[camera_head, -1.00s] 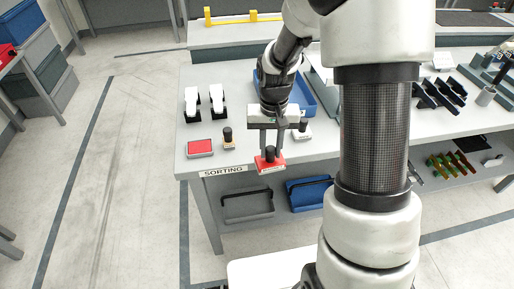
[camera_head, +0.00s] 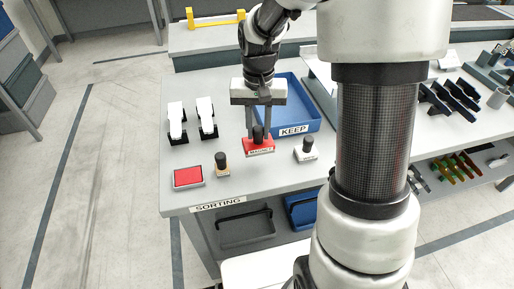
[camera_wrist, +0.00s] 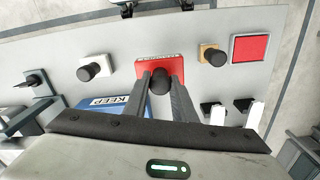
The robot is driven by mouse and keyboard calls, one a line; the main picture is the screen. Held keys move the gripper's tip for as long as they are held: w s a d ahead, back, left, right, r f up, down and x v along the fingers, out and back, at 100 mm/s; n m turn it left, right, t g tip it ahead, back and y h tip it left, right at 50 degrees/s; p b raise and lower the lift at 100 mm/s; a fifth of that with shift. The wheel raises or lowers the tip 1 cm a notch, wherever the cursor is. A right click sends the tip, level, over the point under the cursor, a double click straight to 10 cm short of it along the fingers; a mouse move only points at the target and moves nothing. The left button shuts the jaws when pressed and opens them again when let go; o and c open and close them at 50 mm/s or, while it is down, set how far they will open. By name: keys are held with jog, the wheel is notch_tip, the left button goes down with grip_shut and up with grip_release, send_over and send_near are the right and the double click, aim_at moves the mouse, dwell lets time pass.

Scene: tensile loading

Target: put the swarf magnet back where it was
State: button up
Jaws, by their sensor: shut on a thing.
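The swarf magnet is a red block labelled MAGNET (camera_head: 261,149) with a black knob on top. It is over the sorting bench (camera_head: 240,188), in the gap between a tan block (camera_head: 222,171) and a white block (camera_head: 306,155), each with a black knob. My gripper (camera_head: 258,130) is shut on the magnet's knob from above. In the wrist view the red block (camera_wrist: 150,67) shows beyond the fingertips (camera_wrist: 162,84), upright. I cannot tell whether its base touches the bench top.
A blue KEEP tray (camera_head: 313,123) lies behind the magnet. A red pad (camera_head: 188,177) is at the front left. Two white-topped items (camera_head: 176,114) (camera_head: 206,110) stand on the left. The bench's front edge carries a SORTING label (camera_head: 217,202).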

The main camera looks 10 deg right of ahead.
aim_at(258, 146)
jog(key=shift+f+b, duration=0.3)
jog(key=shift+f, duration=2.8)
jog(key=shift+f, duration=0.15)
jog(key=o, duration=1)
